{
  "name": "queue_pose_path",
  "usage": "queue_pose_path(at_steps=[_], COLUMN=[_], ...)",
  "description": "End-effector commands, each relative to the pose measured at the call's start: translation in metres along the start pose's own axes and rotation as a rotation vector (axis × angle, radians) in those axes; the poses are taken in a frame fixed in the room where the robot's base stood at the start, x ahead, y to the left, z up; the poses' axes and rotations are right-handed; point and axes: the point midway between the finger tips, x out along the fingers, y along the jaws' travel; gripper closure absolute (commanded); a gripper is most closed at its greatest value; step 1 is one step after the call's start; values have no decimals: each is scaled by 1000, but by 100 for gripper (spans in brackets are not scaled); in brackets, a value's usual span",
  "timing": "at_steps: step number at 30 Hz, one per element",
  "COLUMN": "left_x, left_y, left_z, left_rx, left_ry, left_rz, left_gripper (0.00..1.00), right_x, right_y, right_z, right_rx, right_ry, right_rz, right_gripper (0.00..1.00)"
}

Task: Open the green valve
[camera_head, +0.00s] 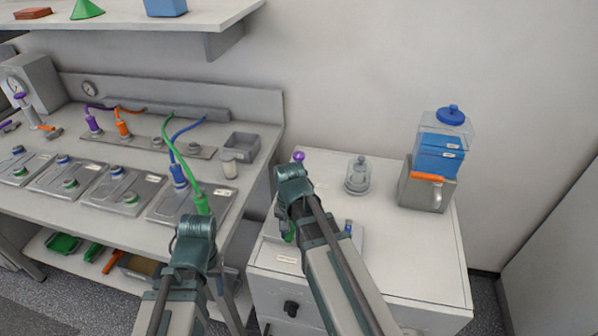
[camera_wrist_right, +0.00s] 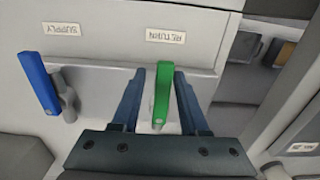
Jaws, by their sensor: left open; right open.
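The green valve handle (camera_wrist_right: 162,95) sits under the RETURN label (camera_wrist_right: 165,36) in the right wrist view. My right gripper (camera_wrist_right: 160,100) is open, with one finger on each side of the handle and small gaps to it. In the head view a bit of the green handle (camera_head: 289,232) shows beside my right gripper (camera_head: 283,215), at the left edge of the white cabinet; my arm hides the rest. My left gripper (camera_head: 195,240) is over the front of the bench, below the green plug; its fingers are mostly hidden.
A blue valve handle (camera_wrist_right: 38,82) is beside the green one, under the SUPPLY label (camera_wrist_right: 61,29). The cabinet top (camera_head: 400,255) holds a glass vessel (camera_head: 358,175) and a blue-filled container (camera_head: 440,150). A green cable plug (camera_head: 202,203) stands on the bench near my left arm.

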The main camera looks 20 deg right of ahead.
Motion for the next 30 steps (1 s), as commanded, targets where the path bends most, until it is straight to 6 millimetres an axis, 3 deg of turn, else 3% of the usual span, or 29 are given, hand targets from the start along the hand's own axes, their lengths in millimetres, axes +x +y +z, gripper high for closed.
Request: queue_pose_path(at_steps=[3, 16, 30], left_x=[-21, -68, -68], left_y=[-2, -6, -6], left_z=[1, 4, 4], left_rx=[0, 0, 0], left_ry=[0, 0, 0], left_rz=[0, 0, 0], left_gripper=[50, 50, 50], right_x=[-21, -68, -68], right_y=[1, 3, 3], right_z=[0, 0, 0], right_rx=[0, 0, 0], right_ry=[0, 0, 0], right_rz=[0, 0, 0], right_gripper=[56, 56, 56])
